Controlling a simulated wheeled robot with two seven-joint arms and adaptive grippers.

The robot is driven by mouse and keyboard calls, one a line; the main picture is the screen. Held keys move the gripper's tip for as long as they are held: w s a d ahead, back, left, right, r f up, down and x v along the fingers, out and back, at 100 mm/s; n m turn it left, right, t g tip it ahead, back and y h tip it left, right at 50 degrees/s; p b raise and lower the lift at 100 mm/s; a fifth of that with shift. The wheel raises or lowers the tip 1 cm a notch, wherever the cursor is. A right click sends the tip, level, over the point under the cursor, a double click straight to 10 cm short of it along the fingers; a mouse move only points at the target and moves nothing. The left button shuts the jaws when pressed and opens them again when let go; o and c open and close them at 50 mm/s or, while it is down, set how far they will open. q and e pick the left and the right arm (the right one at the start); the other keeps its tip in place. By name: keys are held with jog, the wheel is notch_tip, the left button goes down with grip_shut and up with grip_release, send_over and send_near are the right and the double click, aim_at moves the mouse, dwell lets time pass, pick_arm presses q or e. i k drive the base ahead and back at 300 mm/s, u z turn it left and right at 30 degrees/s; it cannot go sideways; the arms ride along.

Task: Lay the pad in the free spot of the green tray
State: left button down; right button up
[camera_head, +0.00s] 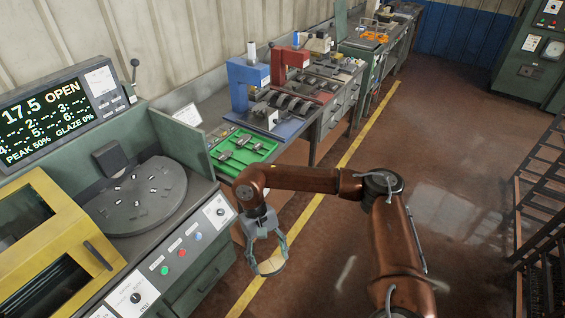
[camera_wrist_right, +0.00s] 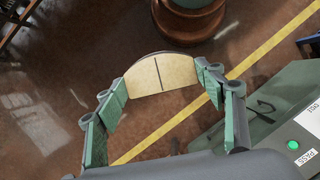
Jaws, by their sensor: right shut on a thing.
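The pad (camera_head: 271,266) is a curved tan piece with a dark backing. In the right wrist view the pad (camera_wrist_right: 145,80) shows its tan face with a dark groove across the middle. My right gripper (camera_head: 268,258) is shut on it, one finger at each end, and holds it in the air over the floor, in front of the bench. The green tray (camera_head: 267,149) lies on the bench, farther back and to the left of the gripper. Several grey metal parts lie in the tray. Its exact free spot is too small to tell. My left gripper is out of view.
A grey machine with a round turntable (camera_head: 150,205), a yellow door (camera_head: 75,235) and a display (camera_head: 60,110) stands at the left. A blue press (camera_head: 247,82) and a red press (camera_head: 287,65) stand beyond the tray.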

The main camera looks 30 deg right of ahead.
aim_at(239, 164)
jog(key=z, duration=0.6)
jog(key=i, duration=1.25)
jog(key=u, duration=0.75)
jog(key=i, duration=0.5)
jog(key=z, duration=0.05)
